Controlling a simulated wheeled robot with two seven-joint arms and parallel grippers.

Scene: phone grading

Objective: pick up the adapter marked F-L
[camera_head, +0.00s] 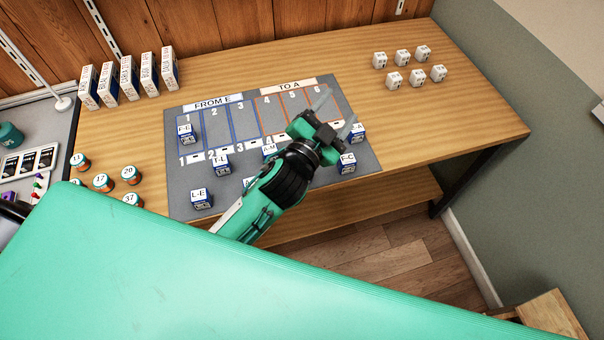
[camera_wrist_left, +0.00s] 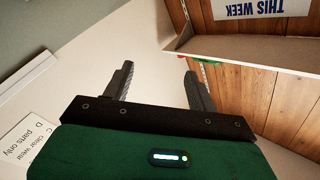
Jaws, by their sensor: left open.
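Several small white-and-blue adapters stand on a grey mat (camera_head: 365,165). I cannot make out a label F-L on any of them. One label looks like T-L (camera_head: 221,163), one like F-E (camera_head: 186,134), one like L-E (camera_head: 201,198) and one like F-C (camera_head: 347,163). Another adapter (camera_head: 357,132) ends in A, its front letter covered by my gripper. My arm partly hides others near the mat's middle. My left gripper (camera_head: 335,114) is open and empty above the mat's right part. Its fingers (camera_wrist_left: 157,85) show in the left wrist view with nothing between them. My right gripper is out of view.
The mat has numbered columns under the signs FROM E (camera_head: 212,103) and TO A (camera_head: 289,86). Tall boxes (camera_head: 129,79) stand at the back left, round labelled jars (camera_head: 102,182) at the left. Small white cubes (camera_head: 402,57) stand at the back right.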

